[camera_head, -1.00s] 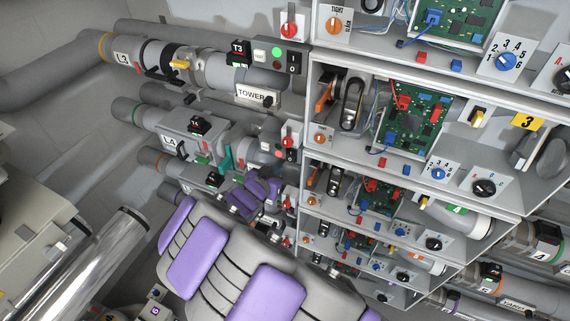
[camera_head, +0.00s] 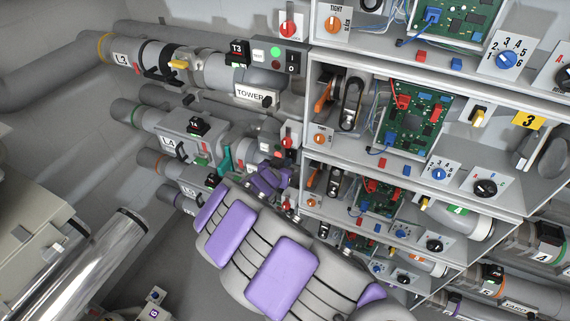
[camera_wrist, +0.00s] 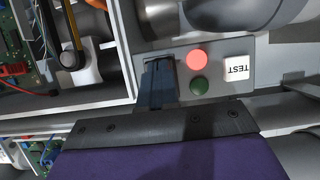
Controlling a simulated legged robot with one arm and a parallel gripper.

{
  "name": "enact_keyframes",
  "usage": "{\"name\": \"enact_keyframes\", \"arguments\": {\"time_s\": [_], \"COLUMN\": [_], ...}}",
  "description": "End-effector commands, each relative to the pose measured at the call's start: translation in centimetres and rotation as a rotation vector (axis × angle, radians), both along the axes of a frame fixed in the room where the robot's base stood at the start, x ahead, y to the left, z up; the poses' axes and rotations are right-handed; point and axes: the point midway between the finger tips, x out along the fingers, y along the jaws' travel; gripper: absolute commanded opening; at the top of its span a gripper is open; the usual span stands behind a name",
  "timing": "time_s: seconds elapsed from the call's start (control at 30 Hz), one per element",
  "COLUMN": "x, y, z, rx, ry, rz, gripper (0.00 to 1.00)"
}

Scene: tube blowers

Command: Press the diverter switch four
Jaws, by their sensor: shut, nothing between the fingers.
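The row-four pipe, labelled L4 (camera_head: 169,142), carries a T4 tag (camera_head: 199,125) in the head view. A small grey control panel (camera_head: 268,152) sits at its right end, partly hidden by my gripper (camera_head: 270,180). In the wrist view a grey panel bears a round red light or button (camera_wrist: 197,60), a dark green one (camera_wrist: 200,85) and a white TEST label (camera_wrist: 237,62), upside down.
Shelves with circuit boards (camera_head: 415,121) and dials (camera_head: 438,174) stand close on the right. Above is the row-three panel with a lit green lamp (camera_head: 275,53) and a black rocker switch (camera_head: 292,62). More pipes run below row four.

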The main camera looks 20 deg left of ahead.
Motion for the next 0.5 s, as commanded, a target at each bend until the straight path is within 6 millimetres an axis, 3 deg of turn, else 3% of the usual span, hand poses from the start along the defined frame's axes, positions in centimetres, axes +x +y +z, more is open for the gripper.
{"name": "enact_keyframes", "arguments": {"time_s": [0.27,0.5], "x": [0.5,0.6], "y": [-0.2,-0.3], "z": [-1.0,-0.3], "rx": [-0.012,-0.008], "ry": [-0.068,-0.064], "rz": [-0.002,-0.004], "gripper": [0.00,0.00]}}
